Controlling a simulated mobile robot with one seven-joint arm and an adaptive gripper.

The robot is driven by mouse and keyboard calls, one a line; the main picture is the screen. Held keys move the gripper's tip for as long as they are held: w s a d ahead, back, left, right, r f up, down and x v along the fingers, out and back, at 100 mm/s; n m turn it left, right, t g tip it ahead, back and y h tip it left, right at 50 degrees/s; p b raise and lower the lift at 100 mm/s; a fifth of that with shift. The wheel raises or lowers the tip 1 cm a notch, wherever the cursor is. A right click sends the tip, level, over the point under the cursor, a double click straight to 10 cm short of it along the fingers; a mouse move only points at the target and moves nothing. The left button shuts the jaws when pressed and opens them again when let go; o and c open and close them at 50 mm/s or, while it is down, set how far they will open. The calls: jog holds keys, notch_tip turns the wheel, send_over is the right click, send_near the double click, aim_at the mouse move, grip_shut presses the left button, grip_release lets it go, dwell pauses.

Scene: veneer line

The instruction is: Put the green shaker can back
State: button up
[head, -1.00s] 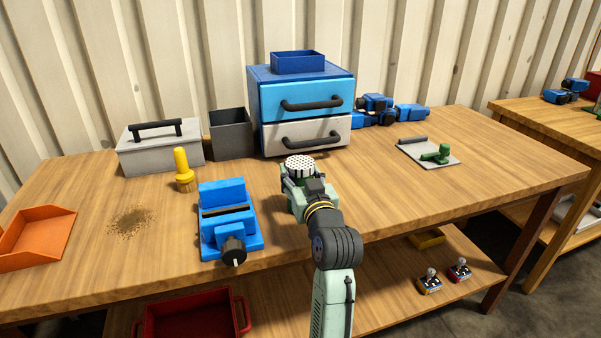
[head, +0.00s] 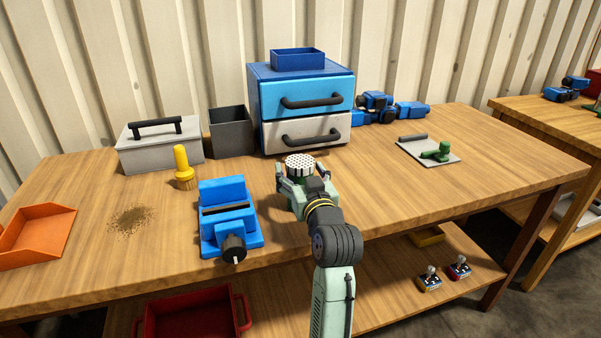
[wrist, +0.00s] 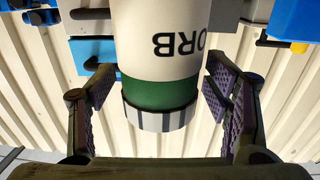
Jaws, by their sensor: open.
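The green shaker can (head: 299,161) is upright over the worktable, in front of the drawer unit, with its pale perforated cap up. In the wrist view the can (wrist: 161,94) shows upside down, with a white label lettered "ORB", a green band and a grey ribbed cap. My gripper (head: 302,172) is open around it, one finger on each side. In the wrist view both finger pads (wrist: 160,85) stand clear of the can, with gaps showing. The can's base is hidden behind my gripper in the head view.
A blue vise (head: 225,218) and a yellow brush (head: 183,168) stand left of my gripper. Behind are the drawer unit (head: 306,103), a dark open bin (head: 231,133) and a grey handled box (head: 160,153). A clipboard-like plate (head: 415,153) lies right; tabletop between is clear.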

jog(key=b+v, duration=0.3)
jog(key=v, duration=0.6)
jog(key=shift+s+d+f, duration=0.1)
jog(key=shift+f, duration=0.05)
jog(key=p+v, duration=0.1)
jog(key=p, duration=0.2)
jog(key=p+v, duration=0.1)
jog(key=p, duration=0.2)
jog(key=shift+s+r, duration=0.25)
jog(key=shift+s, duration=0.15)
